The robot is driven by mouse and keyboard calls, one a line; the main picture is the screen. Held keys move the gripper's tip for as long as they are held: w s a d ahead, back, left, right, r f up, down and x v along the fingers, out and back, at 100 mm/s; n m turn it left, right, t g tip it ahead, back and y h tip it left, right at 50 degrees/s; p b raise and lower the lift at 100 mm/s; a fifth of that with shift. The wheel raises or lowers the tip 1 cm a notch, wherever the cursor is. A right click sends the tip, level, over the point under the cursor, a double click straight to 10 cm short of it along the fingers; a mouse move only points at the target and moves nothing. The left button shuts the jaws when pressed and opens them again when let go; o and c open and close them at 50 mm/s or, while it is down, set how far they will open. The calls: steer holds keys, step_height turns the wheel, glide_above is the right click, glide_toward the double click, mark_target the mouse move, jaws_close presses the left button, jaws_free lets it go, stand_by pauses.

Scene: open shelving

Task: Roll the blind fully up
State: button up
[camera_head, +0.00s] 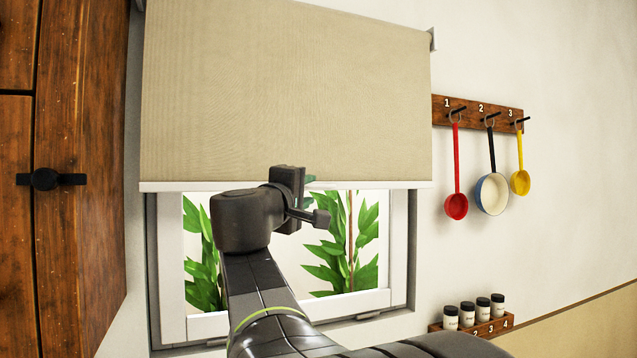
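The beige roller blind (285,85) hangs over the upper part of a window, with a white bar (385,185) along its bottom edge. The lower window stays uncovered, with green plants behind the glass. My gripper (300,190) is at the bottom bar, near the middle of the blind. My dark arm comes up from the bottom of the view and hides part of the bar and window. A small green piece shows beside the gripper. The fingertips are largely hidden, so I cannot tell whether they touch or hold the bar.
A wooden cabinet (75,190) with a black handle (48,179) stands close on the left. On the right wall, a numbered rack (440,108) holds a red ladle (456,205), a blue pan (492,194) and a yellow ladle (520,182). Several jars stand in a rack (495,327) below.

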mark_target(315, 187)
steer(key=p+x, duration=0.1)
steer(key=x, duration=0.4)
steer(key=shift+w+d, duration=0.1)
steer(key=shift+w, duration=0.15)
jaws_close()
